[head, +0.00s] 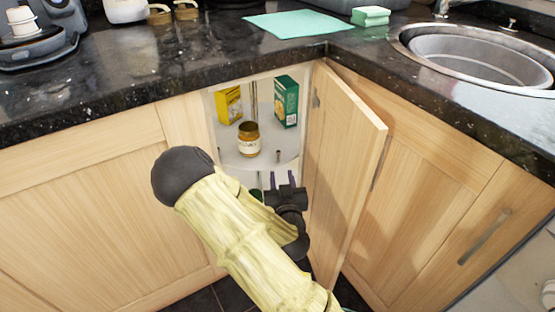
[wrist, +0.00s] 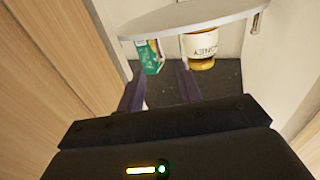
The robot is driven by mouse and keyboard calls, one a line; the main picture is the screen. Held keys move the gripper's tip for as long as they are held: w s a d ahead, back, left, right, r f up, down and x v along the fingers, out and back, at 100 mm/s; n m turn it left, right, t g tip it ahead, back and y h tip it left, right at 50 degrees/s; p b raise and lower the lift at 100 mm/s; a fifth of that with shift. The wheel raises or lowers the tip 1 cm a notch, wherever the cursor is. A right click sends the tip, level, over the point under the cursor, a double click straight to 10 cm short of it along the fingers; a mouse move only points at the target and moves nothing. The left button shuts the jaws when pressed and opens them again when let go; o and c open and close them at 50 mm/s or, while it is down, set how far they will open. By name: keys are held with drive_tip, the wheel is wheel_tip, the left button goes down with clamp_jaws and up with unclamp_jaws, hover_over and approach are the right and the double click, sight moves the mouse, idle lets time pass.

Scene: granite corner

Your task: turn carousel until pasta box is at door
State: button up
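The carousel's round white shelf (head: 268,166) sits inside the open corner cabinet; its rim also shows in the wrist view (wrist: 200,18), which looks upside down. A yellow box (head: 229,105) stands at the back left and a green box (head: 286,101) at the back right. I cannot read which is the pasta box. A jar with a white label (head: 249,139) stands near the front. The wrist view shows the green box (wrist: 150,57) and the jar (wrist: 199,48) beyond my fingers.
The cabinet door (head: 345,150) stands open to the right of my arm. A cabinet panel (head: 110,185) closes off the left. The dark counter (head: 150,70) overhangs the opening.

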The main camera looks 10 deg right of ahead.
sight(279, 158)
drive_tip(key=w+b, duration=0.1)
drive_tip(key=w, duration=0.3)
drive_tip(key=w+d+b, duration=0.1)
drive_tip(key=w, duration=0.2)
drive_tip(key=w+b, duration=0.1)
drive_tip(key=w, duration=0.3)
drive_tip(key=shift+w+d+b, duration=0.3)
drive_tip(key=shift+b, duration=0.1)
drive_tip(key=shift+c, duration=0.4)
clamp_jaws()
